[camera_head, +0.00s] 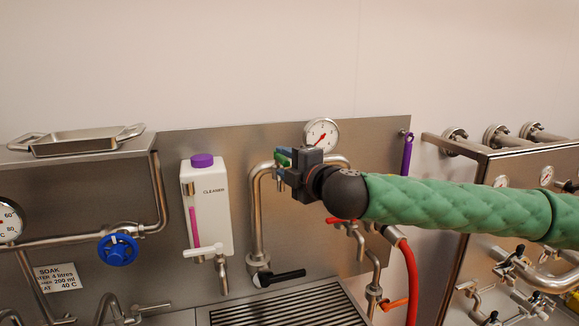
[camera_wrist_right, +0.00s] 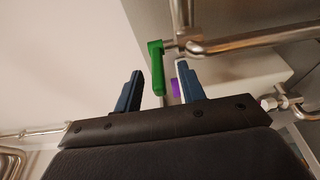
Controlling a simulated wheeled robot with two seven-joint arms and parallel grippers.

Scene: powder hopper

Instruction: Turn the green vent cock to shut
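The green vent cock (camera_head: 284,152) shows only in part in the head view, at the bent steel pipe, behind my right gripper. In the right wrist view its green lever (camera_wrist_right: 157,68) hangs from a pipe fitting and appears between the two blue fingers. My right gripper (camera_head: 283,168) is open. In the right wrist view a gap shows between the lever and each finger of the gripper (camera_wrist_right: 159,82), so it is not gripped. Whether the fingertips reach past the lever in depth, I cannot tell. My left gripper is not in view.
A pressure gauge (camera_head: 321,135) sits just behind my right gripper. A white cleaner bottle (camera_head: 214,215) with a purple cap hangs to its left. A black-handled valve (camera_head: 279,278) and a red hose (camera_head: 410,273) are below. A blue handwheel (camera_head: 117,250) is at left.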

